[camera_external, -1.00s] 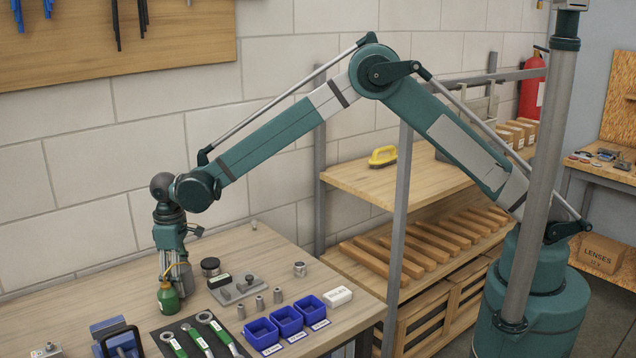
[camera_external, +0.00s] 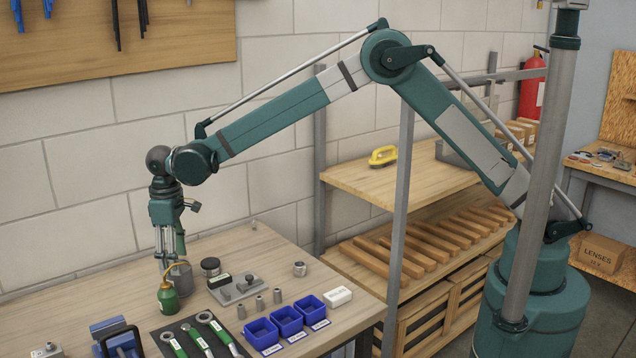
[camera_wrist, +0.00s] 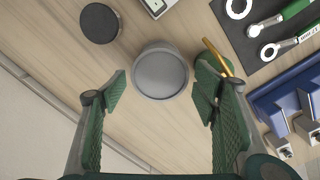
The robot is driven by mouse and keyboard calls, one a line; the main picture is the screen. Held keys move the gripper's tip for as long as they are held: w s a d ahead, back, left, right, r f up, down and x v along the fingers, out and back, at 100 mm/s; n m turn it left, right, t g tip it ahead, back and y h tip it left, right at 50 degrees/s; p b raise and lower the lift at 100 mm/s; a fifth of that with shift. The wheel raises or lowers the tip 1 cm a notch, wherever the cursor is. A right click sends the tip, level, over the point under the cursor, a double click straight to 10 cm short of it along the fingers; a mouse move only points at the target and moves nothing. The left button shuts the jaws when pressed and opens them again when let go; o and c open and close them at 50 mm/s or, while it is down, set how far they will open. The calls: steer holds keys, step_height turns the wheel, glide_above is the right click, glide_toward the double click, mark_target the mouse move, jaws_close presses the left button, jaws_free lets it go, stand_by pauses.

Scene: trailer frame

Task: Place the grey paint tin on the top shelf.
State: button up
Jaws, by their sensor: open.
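The grey paint tin (camera_external: 182,279) stands on the workbench behind the green oil can, which hides part of it. In the wrist view the round grey lid of the tin (camera_wrist: 160,72) shows just beyond the fingertips, roughly centred between them. My gripper (camera_external: 171,256) points down above the tin. It is open and empty in the wrist view (camera_wrist: 160,92), with one finger on each side. The top shelf (camera_external: 350,179) is the upper wooden board of the rack, right of the bench.
The green oil can (camera_external: 168,298) is close beside the tin; its brass spout (camera_wrist: 216,56) rises near the right finger. A dark round tin (camera_external: 210,267) and blue bins (camera_external: 287,320) are also on the bench. A rack post (camera_external: 399,230) stands at the shelf's front.

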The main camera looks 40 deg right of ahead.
steer(key=shift+r, duration=2.4)
steer(key=o, duration=0.4)
steer(key=shift+c, duration=0.2)
steer(key=shift+r, duration=0.1)
